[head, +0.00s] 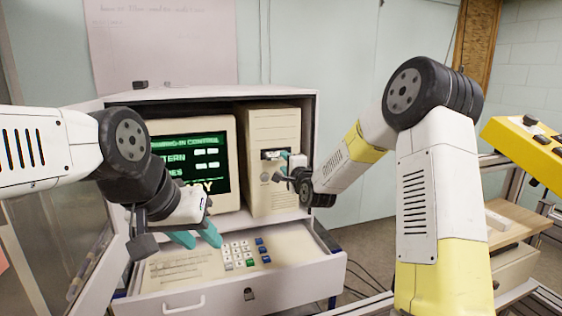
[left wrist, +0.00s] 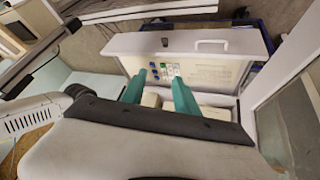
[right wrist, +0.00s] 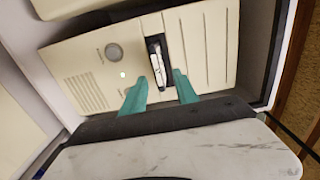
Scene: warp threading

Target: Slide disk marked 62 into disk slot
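The beige computer tower (head: 258,190) stands in the cabinet, with a dark disk slot (head: 269,154) on its front. In the right wrist view a pale disk (right wrist: 157,64) sits in the dark slot; no marking on it is readable. My right gripper (head: 282,163) is in front of the slot. In the right wrist view its teal fingers (right wrist: 161,84) are apart, either side of the disk's line, with no visible contact. My left gripper (head: 196,236) is open and empty above the keyboard drawer, and its fingers also show apart in the left wrist view (left wrist: 157,85).
A monitor (head: 228,155) with green text stands left of the tower. The pulled-out drawer (head: 300,281) with a keypad (head: 240,253) juts out below. The cabinet's right wall (head: 311,122) is close beside the tower. A yellow control box (head: 525,145) is at far right.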

